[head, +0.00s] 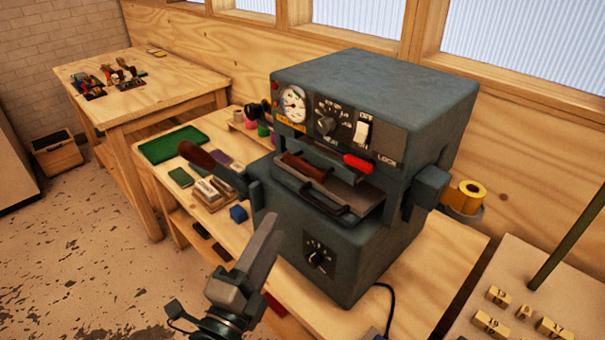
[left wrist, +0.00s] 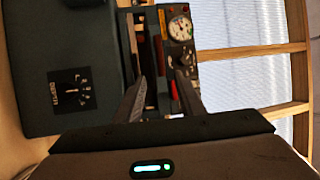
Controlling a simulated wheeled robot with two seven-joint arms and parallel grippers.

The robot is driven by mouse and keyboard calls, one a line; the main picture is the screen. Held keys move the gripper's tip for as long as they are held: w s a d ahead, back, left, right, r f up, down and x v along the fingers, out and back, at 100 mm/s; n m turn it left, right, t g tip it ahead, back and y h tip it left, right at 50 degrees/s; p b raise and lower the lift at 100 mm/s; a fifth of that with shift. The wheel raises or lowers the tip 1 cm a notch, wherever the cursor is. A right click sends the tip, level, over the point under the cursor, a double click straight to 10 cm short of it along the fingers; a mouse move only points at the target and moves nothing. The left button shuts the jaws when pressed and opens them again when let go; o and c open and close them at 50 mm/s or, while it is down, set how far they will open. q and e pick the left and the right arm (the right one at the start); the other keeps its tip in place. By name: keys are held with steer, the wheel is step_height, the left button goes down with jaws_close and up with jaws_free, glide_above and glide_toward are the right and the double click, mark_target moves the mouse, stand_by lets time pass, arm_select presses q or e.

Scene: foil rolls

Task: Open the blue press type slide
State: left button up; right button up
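The blue-grey press (head: 345,240) stands on the wooden bench. Its slide (head: 335,188) sits in the front opening, with a dark curved handle (head: 323,204) at its front. A reddish-brown piece (head: 307,167) lies on the slide. My left gripper (head: 267,226) is in front of the press, left of and below the handle, apart from it. In the left wrist view the two fingers (left wrist: 160,98) are spread with nothing between them, and they point toward the press opening. The press (left wrist: 75,50) shows sideways there. My right gripper is not in view.
The press has a gauge (head: 293,104), a red lever (head: 357,163) and a lower dial (head: 319,256). A yellow roll (head: 467,196) stands behind right.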

mark_target(304, 172)
arm_select(q)
steer(key=p+x, duration=0.4)
steer(key=x, duration=1)
steer(key=shift+r, duration=0.1)
steer(key=shift+x, duration=0.8)
jaws_close()
